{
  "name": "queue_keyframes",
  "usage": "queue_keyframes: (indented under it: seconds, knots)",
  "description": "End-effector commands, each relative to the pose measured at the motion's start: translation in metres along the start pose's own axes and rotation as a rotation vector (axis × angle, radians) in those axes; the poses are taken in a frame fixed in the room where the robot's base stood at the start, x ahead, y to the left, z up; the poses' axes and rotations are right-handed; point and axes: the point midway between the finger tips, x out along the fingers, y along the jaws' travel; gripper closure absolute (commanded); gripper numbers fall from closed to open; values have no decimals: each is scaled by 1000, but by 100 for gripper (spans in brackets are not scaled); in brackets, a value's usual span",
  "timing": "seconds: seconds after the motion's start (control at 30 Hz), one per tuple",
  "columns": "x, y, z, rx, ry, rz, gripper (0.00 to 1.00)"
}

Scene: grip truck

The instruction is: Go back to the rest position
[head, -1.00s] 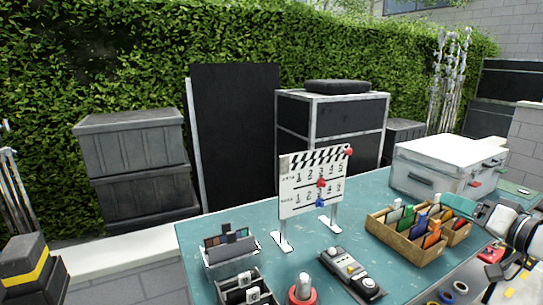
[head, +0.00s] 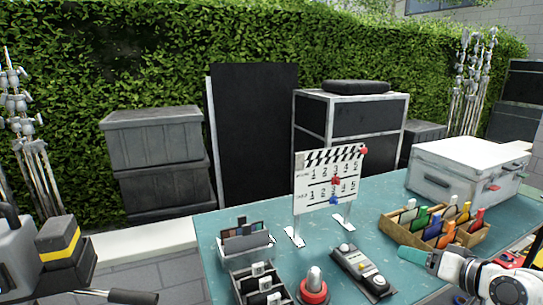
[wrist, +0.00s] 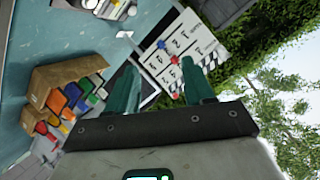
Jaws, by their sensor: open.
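My gripper (head: 412,255) shows at the lower right of the head view, with a teal finger pointing left in front of the wooden box. In the wrist view my gripper (wrist: 161,88) has its two teal fingers spread apart, with nothing between them. The white clapperboard (head: 322,195) stands upright on its feet on the teal table (head: 375,205). It carries red and blue round pieces. The clapperboard also shows beyond the fingers in the wrist view (wrist: 172,52), apart from them. The second finger is hard to make out in the head view.
A wooden box (head: 403,227) holds several coloured items close behind my gripper. A white case (head: 460,165) stands at the back right. A grey device (head: 362,270), a red-based knob (head: 314,290) and a grey holder (head: 243,243) stand near the table's front.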

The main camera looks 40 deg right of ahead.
Motion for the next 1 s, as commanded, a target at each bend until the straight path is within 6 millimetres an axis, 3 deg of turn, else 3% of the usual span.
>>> queue_keyframes:
  seconds: [0.13, 0.27, 0.4, 0.53, 0.6, 0.73, 1.0]
  knots:
    - [32, -22, 85, -44, -202, 19, 48]
    - [42, -37, 171, -125, -409, 56, 48]
    - [31, -46, 257, -250, -626, 103, 48]
    - [4, -44, 322, -398, -813, 152, 48]
    - [-13, -39, 348, -480, -898, 179, 48]
    - [-41, -28, 378, -614, -1012, 223, 48]
    - [-62, -18, 392, -721, -1086, 260, 48]
